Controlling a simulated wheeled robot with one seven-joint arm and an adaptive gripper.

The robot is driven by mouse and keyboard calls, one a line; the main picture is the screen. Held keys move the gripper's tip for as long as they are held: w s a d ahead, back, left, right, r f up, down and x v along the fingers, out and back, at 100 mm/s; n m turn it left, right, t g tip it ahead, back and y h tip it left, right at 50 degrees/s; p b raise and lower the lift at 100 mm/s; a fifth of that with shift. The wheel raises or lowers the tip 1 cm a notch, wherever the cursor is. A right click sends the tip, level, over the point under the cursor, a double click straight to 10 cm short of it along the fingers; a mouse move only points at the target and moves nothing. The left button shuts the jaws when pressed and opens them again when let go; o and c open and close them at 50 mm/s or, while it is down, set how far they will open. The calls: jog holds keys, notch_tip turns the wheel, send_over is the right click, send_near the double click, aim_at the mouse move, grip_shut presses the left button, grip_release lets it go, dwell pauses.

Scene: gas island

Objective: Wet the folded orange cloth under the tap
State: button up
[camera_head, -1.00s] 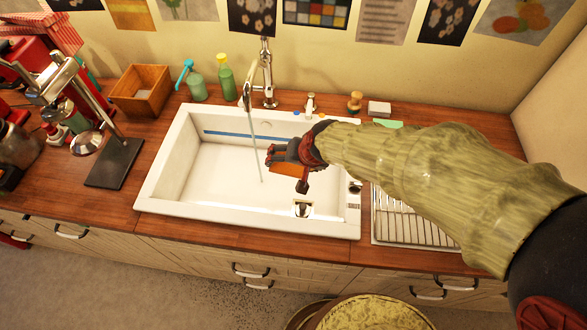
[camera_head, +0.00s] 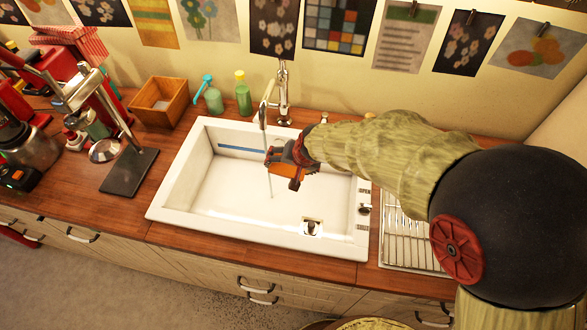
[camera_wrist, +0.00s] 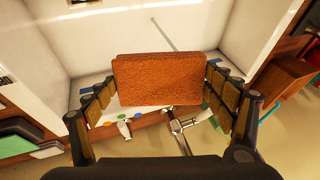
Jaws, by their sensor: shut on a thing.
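The folded orange cloth (camera_wrist: 160,80) is a flat, thick rectangle held between the two fingers of my gripper (camera_wrist: 163,98) in the wrist view. In the head view my gripper (camera_head: 278,160) is above the white sink basin (camera_head: 225,185), with a bit of the orange cloth (camera_head: 284,168) showing. The metal tap (camera_head: 283,90) stands behind the basin, and its thin water stream (camera_head: 270,185) falls beside the fingertips. The tap also shows below the cloth in the wrist view (camera_wrist: 180,127). I cannot tell whether the water touches the cloth.
Green bottles (camera_head: 243,95) and a wooden box (camera_head: 160,100) stand behind the sink at left. A metal press (camera_head: 125,165) stands left of it. A ribbed drainer (camera_head: 405,240) lies to the right under my arm. The basin floor is largely clear.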

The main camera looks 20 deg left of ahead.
jog(key=w+a+f+p, duration=0.1)
jog(key=w+a, duration=0.3)
jog(key=shift+a, duration=0.25)
jog(key=shift+f, duration=0.1)
dwell(0.7)
jog(key=shift+s+d+b, duration=1.55)
jog(key=shift+s+d, duration=1.15)
jog(key=shift+d, duration=0.25)
jog(key=shift+s+d+r, duration=0.2)
jog(key=shift+d+r, duration=0.05)
jog(key=shift+r, duration=0.15)
jog(key=s+d+r+p, duration=0.1)
jog(key=s+d+r, duration=0.2)
jog(key=shift+d+r, duration=0.1)
jog(key=shift+r, duration=0.05)
